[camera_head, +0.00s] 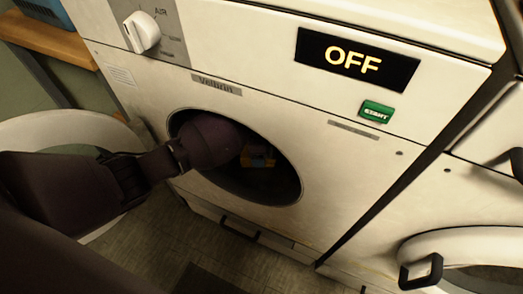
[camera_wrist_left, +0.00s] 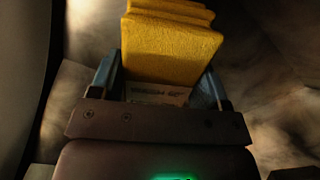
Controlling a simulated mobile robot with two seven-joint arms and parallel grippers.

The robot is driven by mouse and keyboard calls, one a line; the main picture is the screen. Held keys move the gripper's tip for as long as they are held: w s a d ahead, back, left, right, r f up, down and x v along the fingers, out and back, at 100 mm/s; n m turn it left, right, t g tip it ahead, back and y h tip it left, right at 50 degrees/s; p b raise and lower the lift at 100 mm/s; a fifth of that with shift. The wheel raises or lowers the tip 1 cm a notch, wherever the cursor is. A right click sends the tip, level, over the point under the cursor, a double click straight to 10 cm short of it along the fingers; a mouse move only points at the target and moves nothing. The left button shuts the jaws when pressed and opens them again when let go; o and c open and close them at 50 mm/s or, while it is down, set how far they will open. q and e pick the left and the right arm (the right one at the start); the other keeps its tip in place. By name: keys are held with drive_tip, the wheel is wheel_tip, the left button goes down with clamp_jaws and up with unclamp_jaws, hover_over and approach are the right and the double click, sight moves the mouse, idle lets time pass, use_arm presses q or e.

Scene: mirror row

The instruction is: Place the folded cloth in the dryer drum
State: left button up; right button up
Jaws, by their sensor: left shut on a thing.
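The dryer drum (camera_head: 285,185) is a dark round opening in the white dryer front (camera_head: 330,180). My left arm reaches in through this opening, and my left gripper (camera_head: 257,160) is inside the drum. In the left wrist view, my left gripper (camera_wrist_left: 160,82) is shut on the yellow folded cloth (camera_wrist_left: 172,48), which stands up between its bluish fingers in stacked layers. In the head view only a small, dark yellow bit of the cloth shows beyond my wrist. I cannot tell whether the cloth touches the drum wall. My right gripper is not in view.
The dryer's round white door (camera_head: 55,128) stands open at the left, partly behind my left arm. The display (camera_head: 357,60) reads OFF, with a green START button (camera_head: 376,112) below it. A neighbouring machine's round door (camera_head: 455,250) is at the lower right.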

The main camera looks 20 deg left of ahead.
use_arm(q)
drive_tip(key=shift+w+f, duration=0.1)
drive_tip(key=shift+f, duration=0.45)
drive_tip(key=shift+w+r, duration=0.1)
drive_tip(key=shift+r, duration=0.25)
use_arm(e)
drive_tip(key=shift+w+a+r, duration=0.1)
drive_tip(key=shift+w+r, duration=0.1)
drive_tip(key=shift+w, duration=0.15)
use_arm(q)
drive_tip(key=shift+f, duration=0.2)
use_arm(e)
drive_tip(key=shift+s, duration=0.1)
use_arm(q)
drive_tip(key=o, duration=0.9)
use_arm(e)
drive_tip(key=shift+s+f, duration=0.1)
use_arm(q)
drive_tip(key=shift+o, duration=0.2)
drive_tip(key=shift+r, duration=0.1)
